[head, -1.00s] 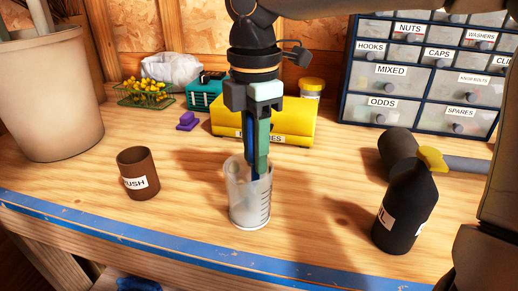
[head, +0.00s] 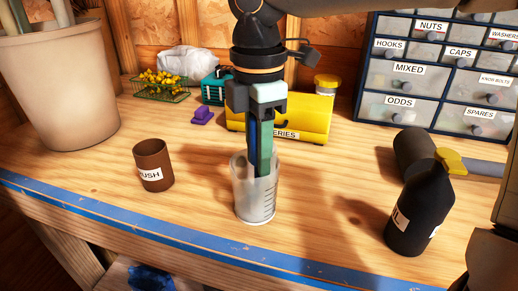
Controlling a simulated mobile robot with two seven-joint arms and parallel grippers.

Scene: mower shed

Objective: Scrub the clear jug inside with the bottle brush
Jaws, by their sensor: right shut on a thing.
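The clear jug (head: 262,205) stands on the bench in the middle of the head view, with dark measuring marks on its right side. My right gripper (head: 262,168) points down from above, its fingertips inside the jug's mouth. It is shut on a slim thing, apparently the bottle brush, of which a dark blue strip (head: 252,133) shows beside the green finger. The brush's lower end is hard to make out through the cloudy jug wall. My left gripper is not in view.
A brown cup (head: 152,163) stands left of the jug, and a black bottle (head: 413,215) stands to its right. A mallet (head: 418,150) lies behind the bottle. A yellow box (head: 312,122) sits behind the jug. Blue tape (head: 130,228) runs along the front edge.

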